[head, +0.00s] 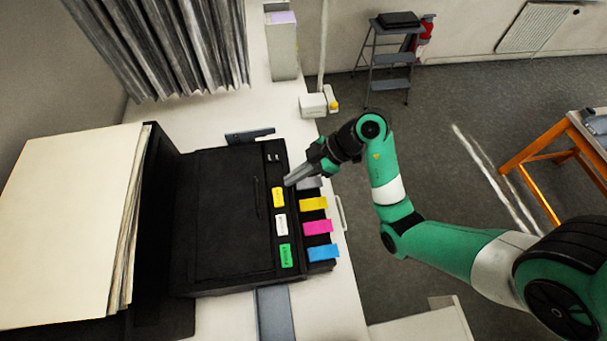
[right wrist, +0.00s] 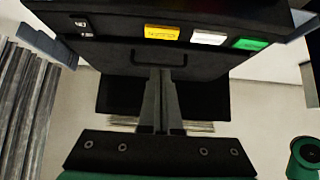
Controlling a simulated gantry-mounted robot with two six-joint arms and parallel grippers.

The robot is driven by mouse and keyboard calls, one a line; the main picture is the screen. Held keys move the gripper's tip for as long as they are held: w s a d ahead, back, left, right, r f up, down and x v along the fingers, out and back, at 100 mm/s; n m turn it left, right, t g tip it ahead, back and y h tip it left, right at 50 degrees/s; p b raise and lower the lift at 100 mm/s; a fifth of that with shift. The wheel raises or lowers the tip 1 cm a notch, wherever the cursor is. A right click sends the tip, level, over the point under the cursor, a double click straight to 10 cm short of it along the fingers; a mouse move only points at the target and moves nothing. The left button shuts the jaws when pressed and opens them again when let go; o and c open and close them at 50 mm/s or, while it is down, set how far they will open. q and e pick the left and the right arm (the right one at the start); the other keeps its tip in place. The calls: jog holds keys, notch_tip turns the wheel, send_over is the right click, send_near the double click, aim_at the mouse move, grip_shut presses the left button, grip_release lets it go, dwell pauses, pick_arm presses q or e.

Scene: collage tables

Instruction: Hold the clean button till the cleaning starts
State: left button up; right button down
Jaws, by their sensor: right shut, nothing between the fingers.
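A black printer (head: 220,215) stands on the white table. Along its right side are a yellow button (head: 278,197), a white button (head: 281,224) and a green button (head: 286,255); their small labels are too blurred to read for sure. My right gripper (head: 290,182) is shut and empty, its tips at the printer's right edge close to the yellow button. In the right wrist view its fingers (right wrist: 160,75) point at the printer, with the yellow button (right wrist: 162,33) beyond the tips. I cannot tell whether they touch. My left gripper is not in view.
Yellow, magenta and blue tabs (head: 318,228) stick out beside the buttons. A large paper stack (head: 65,215) leans at the printer's left. A white box (head: 282,45) stands at the back. A step ladder (head: 388,60) and an orange-legged table (head: 540,150) stand on the floor.

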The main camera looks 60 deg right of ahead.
aim_at(274, 198)
jog(key=x, duration=0.4)
notch_tip(274, 198, down, 3)
jog(key=shift+a+r+b, duration=0.1)
jog(key=shift+b, duration=0.25)
jog(key=shift+w+f, duration=0.1)
jog(key=shift+f, duration=0.65)
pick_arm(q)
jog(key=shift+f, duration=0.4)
